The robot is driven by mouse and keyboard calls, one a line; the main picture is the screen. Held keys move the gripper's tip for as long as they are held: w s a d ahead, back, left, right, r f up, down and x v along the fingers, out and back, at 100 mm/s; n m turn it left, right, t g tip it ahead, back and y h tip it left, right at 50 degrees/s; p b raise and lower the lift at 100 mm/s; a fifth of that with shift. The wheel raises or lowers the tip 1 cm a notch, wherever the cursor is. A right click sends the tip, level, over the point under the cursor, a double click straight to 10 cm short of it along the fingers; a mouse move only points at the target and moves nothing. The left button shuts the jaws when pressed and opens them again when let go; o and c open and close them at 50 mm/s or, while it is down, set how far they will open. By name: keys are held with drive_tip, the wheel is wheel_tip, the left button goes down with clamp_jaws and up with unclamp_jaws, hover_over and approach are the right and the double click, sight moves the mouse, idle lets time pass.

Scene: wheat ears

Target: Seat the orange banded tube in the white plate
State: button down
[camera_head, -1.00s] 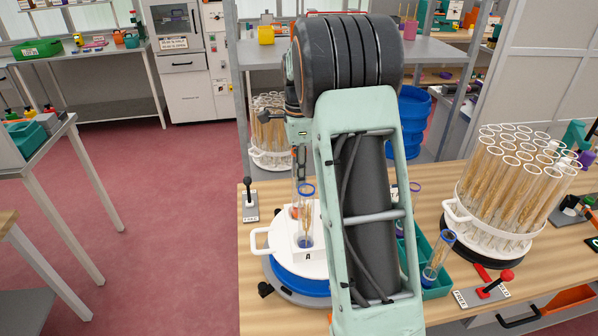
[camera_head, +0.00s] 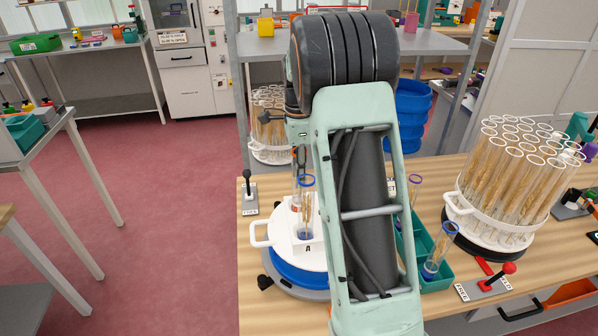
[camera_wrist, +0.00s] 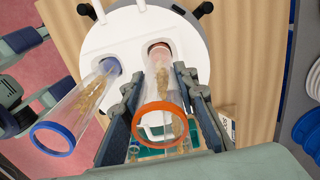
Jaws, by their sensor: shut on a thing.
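The white plate (camera_head: 283,229) sits on a blue round base on the bench; it also shows in the wrist view (camera_wrist: 112,27). My gripper (camera_wrist: 160,82) is shut on the orange banded tube (camera_wrist: 164,88), with a finger on each side. The tube's orange rim faces the wrist camera, and its far end lines up with a pinkish socket (camera_wrist: 159,48) in the plate. I cannot tell how deep the end is in it. A blue-banded tube (camera_wrist: 84,99) stands in the plate beside it; the head view shows it too (camera_head: 307,207). My arm hides much of the gripper there.
A teal tray (camera_head: 436,276) right of my arm holds a blue-rimmed tube (camera_head: 440,250) and a purple-rimmed tube (camera_head: 413,190). A white rack of several tubes (camera_head: 487,229) stands at the right. Levers stand at the left (camera_head: 249,190) and front right (camera_head: 499,280).

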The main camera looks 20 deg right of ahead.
drive_tip(key=shift+f, duration=0.35)
drive_tip(key=c, duration=1.4)
unclamp_jaws()
drive_tip(key=shift+c, duration=0.2)
